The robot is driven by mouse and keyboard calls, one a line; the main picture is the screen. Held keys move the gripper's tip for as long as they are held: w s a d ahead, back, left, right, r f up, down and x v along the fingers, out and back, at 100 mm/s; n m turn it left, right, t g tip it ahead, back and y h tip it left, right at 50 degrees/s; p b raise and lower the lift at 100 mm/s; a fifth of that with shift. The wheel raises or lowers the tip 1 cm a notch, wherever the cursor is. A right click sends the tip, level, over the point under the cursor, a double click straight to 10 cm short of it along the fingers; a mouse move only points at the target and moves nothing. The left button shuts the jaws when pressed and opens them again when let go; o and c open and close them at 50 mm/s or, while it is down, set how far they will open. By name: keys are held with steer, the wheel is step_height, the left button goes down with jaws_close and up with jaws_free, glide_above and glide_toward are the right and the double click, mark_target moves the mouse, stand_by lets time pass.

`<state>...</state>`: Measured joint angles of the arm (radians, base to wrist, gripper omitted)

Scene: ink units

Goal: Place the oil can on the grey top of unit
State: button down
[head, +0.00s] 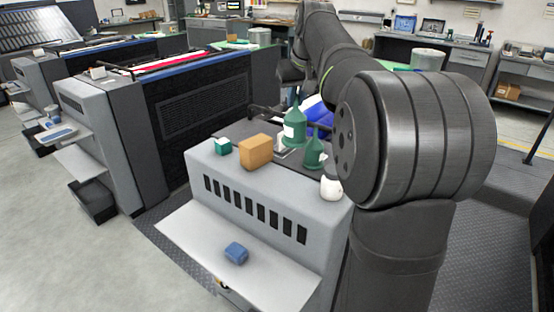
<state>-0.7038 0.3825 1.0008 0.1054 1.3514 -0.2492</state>
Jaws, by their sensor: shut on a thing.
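A green oil can (295,124) with a pointed spout and a pale label is just below the end of my arm, above the unit's top. My gripper (293,92) is dark and mostly lost against the dark background; it is shut on this can near the spout. The fingertips are not clear. A second green oil can (314,154) stands upright on the near unit, just right of and in front of the first. The unit's light grey top (212,160) runs along its front, with a darker grey surface behind.
A blue item (236,253) lies on the lower pale shelf (193,230). My large arm joint covers the right side.

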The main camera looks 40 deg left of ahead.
mark_target(299, 127)
step_height(299, 127, down, 14)
steer(key=shift+r, duration=0.1)
stand_by(0.7)
steer(key=c, duration=1.4)
jaws_free()
steer(key=shift+f, duration=0.25)
steer(key=shift+c, duration=0.2)
steer(key=shift+r, duration=0.1)
steer(key=shift+d+r, duration=0.1)
steer(key=shift+r, duration=0.25)
steer(key=v, duration=1.1)
steer(key=shift+s+r, duration=0.1)
steer(key=shift+r, duration=0.1)
